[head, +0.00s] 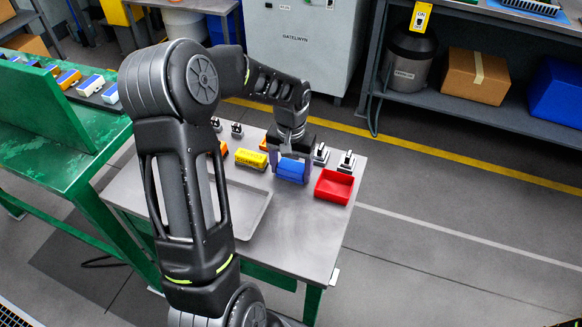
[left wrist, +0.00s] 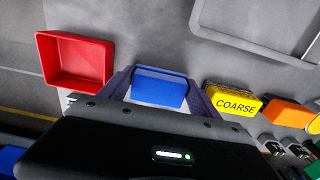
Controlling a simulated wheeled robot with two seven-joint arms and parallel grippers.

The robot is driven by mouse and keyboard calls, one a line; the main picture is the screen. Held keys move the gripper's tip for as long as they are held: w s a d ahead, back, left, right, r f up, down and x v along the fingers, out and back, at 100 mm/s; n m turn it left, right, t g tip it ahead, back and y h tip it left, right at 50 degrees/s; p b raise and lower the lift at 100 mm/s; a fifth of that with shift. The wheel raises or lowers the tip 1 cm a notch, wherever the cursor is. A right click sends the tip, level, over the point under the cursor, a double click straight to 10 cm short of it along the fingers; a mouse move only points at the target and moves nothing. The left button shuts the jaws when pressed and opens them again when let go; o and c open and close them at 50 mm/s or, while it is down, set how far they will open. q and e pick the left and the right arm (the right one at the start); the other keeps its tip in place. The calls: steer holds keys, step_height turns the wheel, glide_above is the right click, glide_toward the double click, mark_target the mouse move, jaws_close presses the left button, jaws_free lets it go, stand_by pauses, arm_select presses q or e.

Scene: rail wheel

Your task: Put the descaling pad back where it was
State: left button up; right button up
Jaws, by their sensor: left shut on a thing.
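My left gripper (head: 291,167) is shut on a blue block (head: 290,173), its purple fingers on either side of it. In the left wrist view the blue block (left wrist: 158,88) sits between the two fingers (left wrist: 158,93), with a pale part beside the blue. It is low over the grey table top (head: 290,225); I cannot tell whether it touches. Which block is the descaling pad is not marked in what I can read. A yellow block (head: 251,159) lies to the left, lettered COARSE in the left wrist view (left wrist: 234,104). My right gripper is out of view.
An open red tray (head: 334,187) stands just right of the blue block. A shallow grey tray (head: 251,212) lies left, partly behind my arm. An orange block (left wrist: 287,113) is beyond the yellow one. Small black-and-white clamps (head: 346,162) line the far edge. The table's front right is clear.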

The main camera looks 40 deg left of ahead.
mark_target(291, 168)
arm_select(q)
steer(key=shift+f, duration=0.1)
steer(key=o, duration=0.9)
steer(key=shift+f, duration=0.1)
steer(key=shift+c, duration=0.2)
steer(key=o, duration=0.5)
steer(key=shift+c, duration=0.2)
step_height(291, 168, up, 12)
steer(key=b, duration=0.1)
steer(key=shift+r, duration=0.2)
